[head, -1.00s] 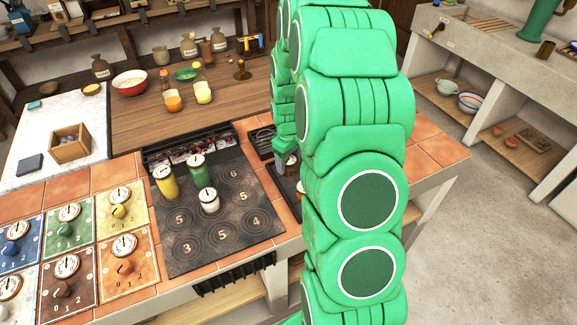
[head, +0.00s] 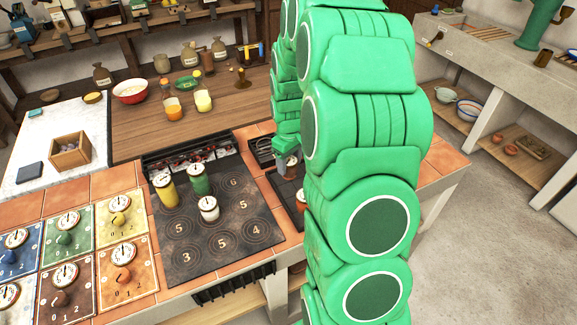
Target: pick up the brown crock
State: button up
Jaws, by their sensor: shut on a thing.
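The brown crock (head: 301,198) shows only as a narrow reddish-brown sliver at the dark tray, right of the hob. My green arm hides most of it. My gripper (head: 290,167) is at the end of the arm, just above the tray. Only a small grey part of it shows. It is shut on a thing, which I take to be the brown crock. The fingertips and the contact are hidden, so I cannot tell whether the crock is lifted.
A yellow crock (head: 165,190), a green crock (head: 199,179) and a white crock (head: 209,208) stand on the dark hob plate (head: 240,238). Dial panels (head: 125,266) lie left. A wooden box (head: 70,151) and a red bowl (head: 130,92) stand behind. Tiles between hob and panels are clear.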

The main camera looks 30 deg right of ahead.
jog(key=s+a+r, duration=0.3)
jog(key=s+r, duration=0.5)
jog(key=s, duration=0.4)
jog(key=shift+s+a+r, duration=0.15)
jog(key=shift+s+r, duration=0.1)
jog(key=shift+r, duration=0.1)
